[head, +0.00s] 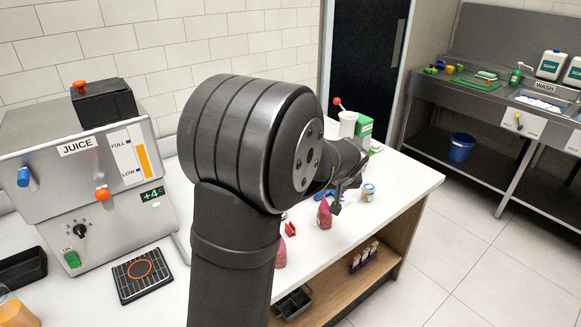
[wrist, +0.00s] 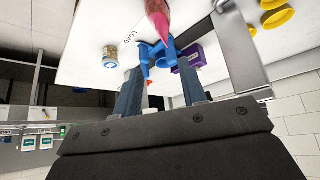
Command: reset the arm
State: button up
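My gripper (wrist: 161,66) shows in the wrist view with its two fingers well apart. A bright blue piece (wrist: 154,53) shows between and beyond the fingertips; I cannot tell whether it touches them. A pink bottle (wrist: 157,16) is just past it. In the head view my dark arm rises across the middle and bends to the right. My gripper (head: 347,192) is beyond the arm's large joint, mostly hidden by it, over the right part of the white counter (head: 395,180). A pink bottle (head: 325,214) stands close to it.
The steel juicer (head: 85,165) with its drip tray (head: 143,272) stands at left. A jar (head: 368,192), white cup (head: 348,122) and green box (head: 364,128) stand near my gripper. A purple box (wrist: 190,58) shows in the wrist view. A wash sink (head: 540,100) is at far right.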

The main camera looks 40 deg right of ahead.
jog(key=x, duration=1.2)
jog(key=shift+f, duration=0.25)
notch_tip(320, 180, up, 3)
jog(key=shift+f, duration=0.1)
jog(key=shift+r, duration=0.45)
